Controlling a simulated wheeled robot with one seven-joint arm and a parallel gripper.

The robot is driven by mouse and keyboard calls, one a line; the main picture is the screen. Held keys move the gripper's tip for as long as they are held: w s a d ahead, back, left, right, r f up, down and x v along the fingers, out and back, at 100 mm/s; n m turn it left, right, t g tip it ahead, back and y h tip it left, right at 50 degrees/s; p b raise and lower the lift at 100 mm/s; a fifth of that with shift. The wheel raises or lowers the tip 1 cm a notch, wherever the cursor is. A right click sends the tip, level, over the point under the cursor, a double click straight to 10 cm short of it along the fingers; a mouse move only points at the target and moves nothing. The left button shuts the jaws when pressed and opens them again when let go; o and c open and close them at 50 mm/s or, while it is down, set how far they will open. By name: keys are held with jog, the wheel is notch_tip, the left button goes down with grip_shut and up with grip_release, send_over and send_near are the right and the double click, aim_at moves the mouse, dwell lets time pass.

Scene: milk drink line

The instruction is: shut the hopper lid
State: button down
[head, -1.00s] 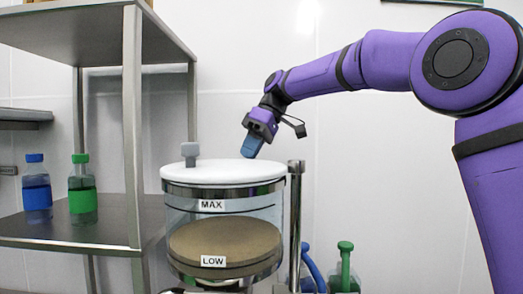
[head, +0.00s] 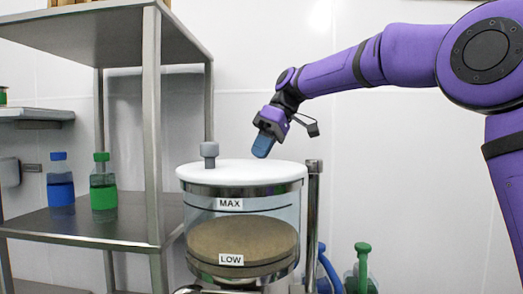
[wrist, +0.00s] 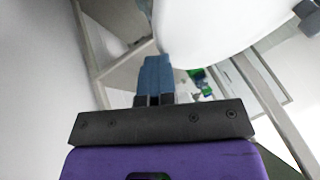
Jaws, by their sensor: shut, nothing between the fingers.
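The hopper (head: 243,215) is a clear cylinder with MAX and LOW labels and tan powder a little above the LOW label. Its white lid (head: 240,173) lies flat over the top rim, with a grey knob (head: 209,152) at its left side. The lid also fills the upper right of the wrist view (wrist: 210,18). My gripper (head: 262,147) has blue fingers, shut and empty, pointing down just above the lid's back right part. In the wrist view the shut fingers (wrist: 156,75) are beside the lid's edge; I cannot tell whether they touch it.
A metal shelf (head: 110,232) at left holds a blue bottle (head: 60,180) and a green bottle (head: 103,185). A metal post (head: 314,210) stands right against the hopper. Blue (head: 327,270) and green (head: 362,265) handled items are low at right. The wall behind is bare.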

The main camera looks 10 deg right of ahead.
jog(key=v, duration=1)
jog(key=shift+d+r, duration=0.2)
jog(key=shift+r, duration=0.1)
jog(key=s+d+f+m+t+h, duration=0.2)
jog(key=s+d+f+m, duration=0.2)
jog(key=s, duration=0.7)
jog(key=s+d+f+m+t+h, duration=0.2)
jog(key=s+d+f+m, duration=0.2)
jog(key=s+d+f, duration=0.3)
jog(key=s+d+f+m+t+h, duration=0.1)
jog(key=s+d+f+m+t, duration=0.2)
jog(key=s+f, duration=1.1)
jog(key=s+d+m, duration=0.1)
jog(key=s+d, duration=0.1)
jog(key=d, duration=0.1)
jog(key=shift+d+f+h, duration=0.2)
jog(key=shift+d+h, duration=0.2)
